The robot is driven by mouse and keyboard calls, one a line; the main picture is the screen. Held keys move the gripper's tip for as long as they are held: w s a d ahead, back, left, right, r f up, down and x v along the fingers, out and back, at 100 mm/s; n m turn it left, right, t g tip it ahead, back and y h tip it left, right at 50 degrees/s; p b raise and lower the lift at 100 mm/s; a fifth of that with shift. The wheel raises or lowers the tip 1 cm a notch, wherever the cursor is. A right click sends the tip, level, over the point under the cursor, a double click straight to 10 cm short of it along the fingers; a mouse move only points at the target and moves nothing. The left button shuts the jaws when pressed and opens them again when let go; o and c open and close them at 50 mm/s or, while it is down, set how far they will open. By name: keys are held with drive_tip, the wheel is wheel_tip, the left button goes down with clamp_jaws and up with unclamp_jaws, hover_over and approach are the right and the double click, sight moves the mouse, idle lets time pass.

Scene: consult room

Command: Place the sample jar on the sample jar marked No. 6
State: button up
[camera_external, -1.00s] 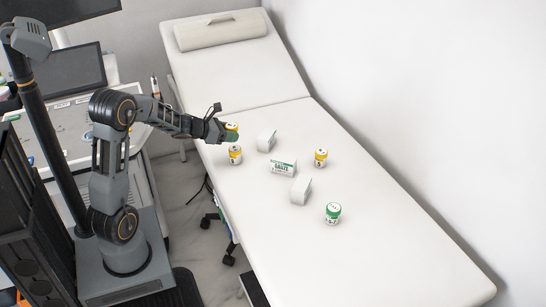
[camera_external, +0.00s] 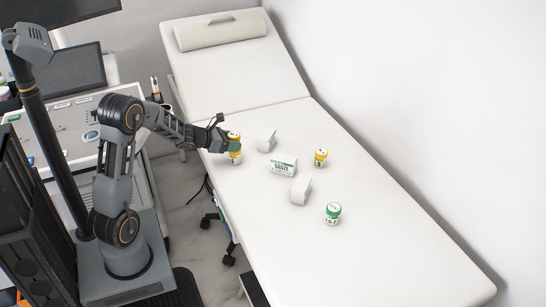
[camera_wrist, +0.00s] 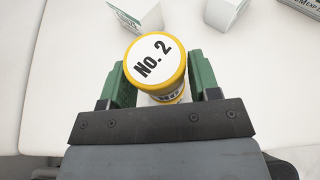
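A gauze box (camera_external: 283,167) and two white boxes, one behind (camera_external: 267,141) and one in front (camera_external: 301,191), lie among the jars on the white bed (camera_external: 380,235). A pillow (camera_external: 222,30) is at the far end. The bed's front right is clear.

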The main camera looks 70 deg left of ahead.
drive_tip(key=o, duration=0.3)
drive_tip(key=shift+r+p, duration=0.3)
drive_tip(key=shift+p, duration=0.05)
drive_tip(key=p+v, duration=0.2)
drive_tip(key=v, duration=1)
drive_tip(key=d+m+g+h, duration=0.55)
drive_tip(key=d+m, duration=0.85)
drive_tip(key=d, duration=0.4)
drive_tip(key=s+d+r+m+g+y, duration=0.1)
drive_tip(key=s+d+m+g+y, duration=0.4)
drive_tip(key=m, duration=1.7)
drive_tip(key=shift+s+d, duration=1.75)
drive_tip(key=shift+d, duration=0.15)
